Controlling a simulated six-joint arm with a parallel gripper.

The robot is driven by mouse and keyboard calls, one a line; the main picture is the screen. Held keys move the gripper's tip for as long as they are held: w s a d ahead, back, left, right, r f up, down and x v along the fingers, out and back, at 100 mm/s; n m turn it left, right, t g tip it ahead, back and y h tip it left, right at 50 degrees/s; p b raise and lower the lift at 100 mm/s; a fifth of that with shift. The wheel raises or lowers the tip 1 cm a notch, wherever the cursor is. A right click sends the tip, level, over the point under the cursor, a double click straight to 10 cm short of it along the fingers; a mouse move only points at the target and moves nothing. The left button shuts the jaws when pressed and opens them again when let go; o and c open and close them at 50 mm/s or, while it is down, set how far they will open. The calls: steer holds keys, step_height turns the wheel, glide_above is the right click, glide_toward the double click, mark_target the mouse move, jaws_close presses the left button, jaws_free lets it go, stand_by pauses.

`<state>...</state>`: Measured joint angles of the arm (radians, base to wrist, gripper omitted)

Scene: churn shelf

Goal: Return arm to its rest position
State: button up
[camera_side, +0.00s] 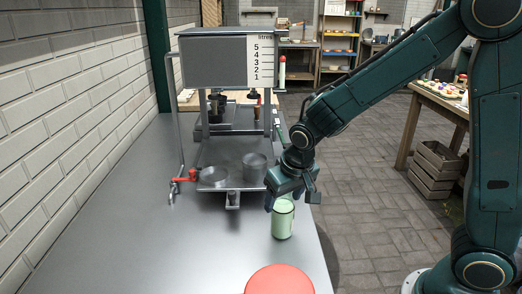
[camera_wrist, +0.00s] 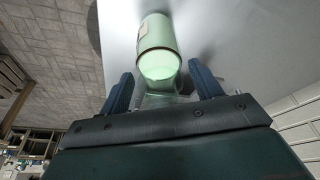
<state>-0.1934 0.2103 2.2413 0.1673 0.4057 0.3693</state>
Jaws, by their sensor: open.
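My gripper (camera_side: 284,199) is low over the right edge of the grey metal counter (camera_side: 130,215). It is right above or behind a pale green cylindrical jar (camera_side: 283,222) that stands upright on the counter. In the wrist view the jar (camera_wrist: 158,35) lies ahead of the two blue fingers, and the gripper (camera_wrist: 158,85) is open with nothing clamped between its fingers. A small clear, greenish shape shows between the fingers, and I cannot tell what it is.
A red round lid (camera_side: 279,281) is at the front. A brick wall (camera_side: 60,110) bounds the left.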

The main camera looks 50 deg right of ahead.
steer(key=shift+r, duration=0.1)
steer(key=shift+r, duration=3.95)
steer(key=shift+s+d+r, duration=0.2)
steer(key=shift+s+r, duration=0.2)
steer(key=shift+s, duration=0.1)
steer(key=s+d+r+n+t, duration=0.1)
steer(key=s+r, duration=0.1)
steer(key=s, duration=0.7)
steer(key=s+d+r+n+t+y, duration=0.1)
steer(key=s+d+r+n, duration=0.1)
steer(key=s, duration=0.8)
steer(key=shift+v, duration=0.75)
steer(key=shift+w+r, duration=0.1)
steer(key=shift+w, duration=0.1)
